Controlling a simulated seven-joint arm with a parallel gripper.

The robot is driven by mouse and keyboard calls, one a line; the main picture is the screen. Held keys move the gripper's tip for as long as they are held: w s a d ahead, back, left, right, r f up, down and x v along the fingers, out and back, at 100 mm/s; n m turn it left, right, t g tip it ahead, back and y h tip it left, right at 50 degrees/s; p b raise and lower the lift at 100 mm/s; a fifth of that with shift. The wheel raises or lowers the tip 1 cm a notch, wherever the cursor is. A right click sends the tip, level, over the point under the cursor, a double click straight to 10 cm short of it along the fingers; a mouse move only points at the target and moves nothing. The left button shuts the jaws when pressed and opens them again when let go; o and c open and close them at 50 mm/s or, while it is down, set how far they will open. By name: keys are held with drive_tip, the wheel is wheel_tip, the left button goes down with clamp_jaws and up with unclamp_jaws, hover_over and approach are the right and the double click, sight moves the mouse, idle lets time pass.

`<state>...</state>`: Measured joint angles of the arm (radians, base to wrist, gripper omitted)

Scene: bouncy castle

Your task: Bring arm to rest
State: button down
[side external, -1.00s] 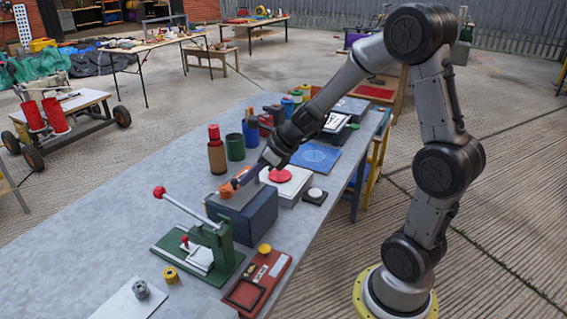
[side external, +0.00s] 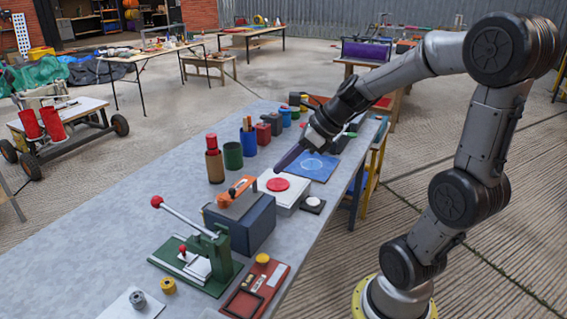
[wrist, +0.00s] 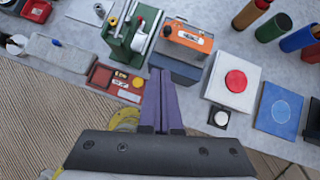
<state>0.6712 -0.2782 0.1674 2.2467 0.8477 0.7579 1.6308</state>
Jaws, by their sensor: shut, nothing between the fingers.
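My gripper (side external: 289,158) hangs in the air above the table near the white box with the red button. Its purple fingers are together and hold nothing. In the wrist view the closed fingers (wrist: 161,92) point toward the table, with the orange-handled tool (wrist: 188,35) on a dark blue box beyond them. My arm reaches in from the right side of the table in the side view.
The grey table (side external: 110,225) carries a green lever press (side external: 210,258), a blue box (side external: 243,222), a white box with a red button (side external: 290,192), a blue mat (side external: 308,165), a red tray (side external: 255,290) and several coloured cups. The table's left part is bare.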

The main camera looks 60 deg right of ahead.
drive_tip(key=s+a+r+n+y, duration=0.1)
drive_tip(key=s+a+r+n, duration=0.15)
drive_tip(key=a+n, duration=0.35)
drive_tip(key=s+a+r+n, duration=0.1)
drive_tip(key=s+a+n, duration=0.3)
drive_tip(key=a+n, duration=0.3)
drive_tip(key=s+d+f+n+g+h, duration=0.1)
drive_tip(key=s+n, duration=0.6)
drive_tip(key=n, duration=1.2)
drive_tip(key=shift+s+d+f+n+g+h, duration=0.35)
drive_tip(key=shift+d+f+h, duration=0.45)
drive_tip(key=shift+d+h, duration=0.35)
